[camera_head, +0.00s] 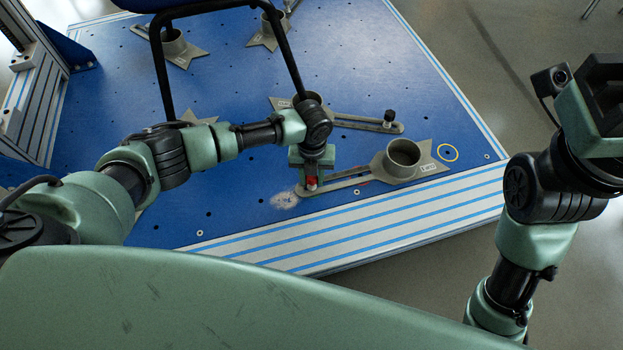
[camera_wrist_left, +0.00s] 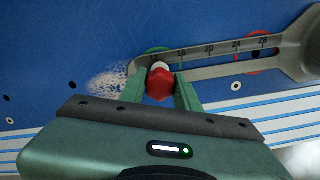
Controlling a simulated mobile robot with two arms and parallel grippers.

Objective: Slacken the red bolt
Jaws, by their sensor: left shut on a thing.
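The red bolt (camera_head: 312,182) sits at the left end of a slotted grey metal arm (camera_head: 345,180) on the blue plate. My left gripper (camera_head: 312,178) reaches down over it from above. In the left wrist view the red bolt head (camera_wrist_left: 160,85) is between the two green fingers of my left gripper (camera_wrist_left: 160,92), which are shut on it. The slotted arm with its number scale (camera_wrist_left: 222,51) runs right from the bolt. My right arm stands at the right of the head view; its fingertips are not clearly shown.
A grey cup-shaped holder (camera_head: 404,158) stands at the slotted arm's right end. A second slotted arm with a black knob (camera_head: 389,117) lies behind. The chair's black frame (camera_head: 158,70) rises at the upper left.

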